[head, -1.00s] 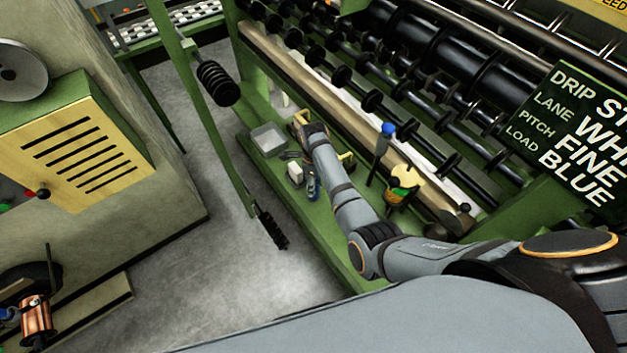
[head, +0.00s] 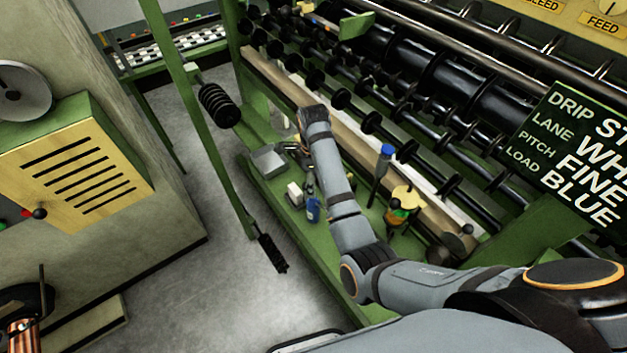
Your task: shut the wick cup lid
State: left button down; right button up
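No object is clearly marked as the wick cup. A small vessel (head: 395,216) with green and orange on it and a yellow top (head: 406,196) stands on the green ledge at the machine's front; I cannot tell whether that top is a lid, or open or shut. My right arm comes in from the right and bends down over the ledge. My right gripper (head: 298,152) is mostly hidden behind its own wrist, left of and apart from the vessel, near a grey tray (head: 268,161). Its fingers are too unclear to read. My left gripper is out of view.
A blue bottle (head: 313,210) and a white block (head: 295,193) stand on the ledge near the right arm. A blue-topped upright tool (head: 384,160) stands behind the vessel. Rollers line the machine behind. The grey floor (head: 215,285) at left is clear.

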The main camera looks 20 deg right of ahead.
aim_at(455, 243)
jog(key=k+j, duration=0.2)
jog(key=k, duration=0.3)
jog(key=k+j, duration=0.15)
jog(key=k, duration=0.3)
